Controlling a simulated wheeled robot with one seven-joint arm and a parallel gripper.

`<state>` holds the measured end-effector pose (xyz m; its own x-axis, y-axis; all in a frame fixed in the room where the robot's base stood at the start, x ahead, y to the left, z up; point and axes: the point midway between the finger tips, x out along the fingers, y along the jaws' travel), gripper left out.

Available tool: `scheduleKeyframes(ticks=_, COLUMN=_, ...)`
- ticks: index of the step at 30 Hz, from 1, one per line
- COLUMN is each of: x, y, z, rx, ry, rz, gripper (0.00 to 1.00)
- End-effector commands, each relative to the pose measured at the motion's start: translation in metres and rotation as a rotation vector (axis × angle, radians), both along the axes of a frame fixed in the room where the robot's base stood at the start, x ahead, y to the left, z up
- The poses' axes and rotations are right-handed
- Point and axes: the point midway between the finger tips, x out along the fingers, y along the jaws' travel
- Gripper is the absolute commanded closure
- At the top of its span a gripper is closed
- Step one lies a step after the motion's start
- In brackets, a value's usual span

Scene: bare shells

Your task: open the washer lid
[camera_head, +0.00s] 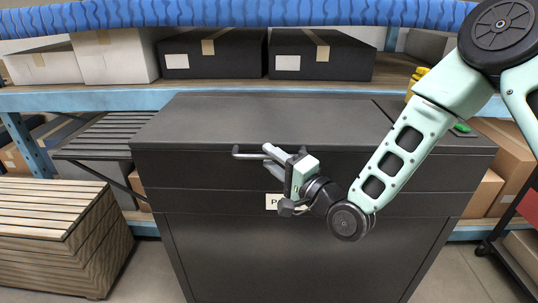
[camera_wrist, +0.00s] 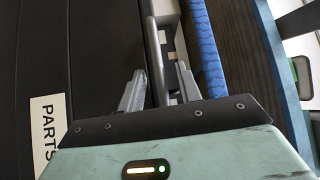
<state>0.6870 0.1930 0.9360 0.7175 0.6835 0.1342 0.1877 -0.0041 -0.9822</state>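The washer shows as a dark grey box (camera_head: 310,245) in the head view. Its flat lid (camera_head: 250,122) lies level and looks closed. A thin dark bar handle (camera_head: 243,154) runs along the front just below the lid's edge. My gripper (camera_head: 273,152) is at this handle, reaching in from the right. In the wrist view, my gripper's two fingers (camera_wrist: 160,75) stand apart, with the bar handle (camera_wrist: 153,45) running between them. Gaps show beside the bar, so the fingers do not look closed on it. The fingers hide part of the handle in the head view.
A "PARTS" label (camera_head: 272,202) is on the front below the handle. A slatted wooden crate (camera_head: 60,235) stands at the left. Behind is a blue-edged shelf (camera_head: 70,100) with black boxes (camera_head: 215,53). Cardboard boxes (camera_head: 505,150) are at the right.

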Motion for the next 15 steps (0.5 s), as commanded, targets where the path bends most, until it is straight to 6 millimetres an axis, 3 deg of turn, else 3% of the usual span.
scheduleKeyframes(ticks=14, x=0.0114, y=0.0104, z=0.0014, rx=0.0, ry=0.001, rz=-0.001, gripper=0.66)
scheduleKeyframes(ticks=15, x=0.0114, y=0.0104, z=0.0014, rx=0.0, ry=0.001, rz=-0.001, gripper=0.74)
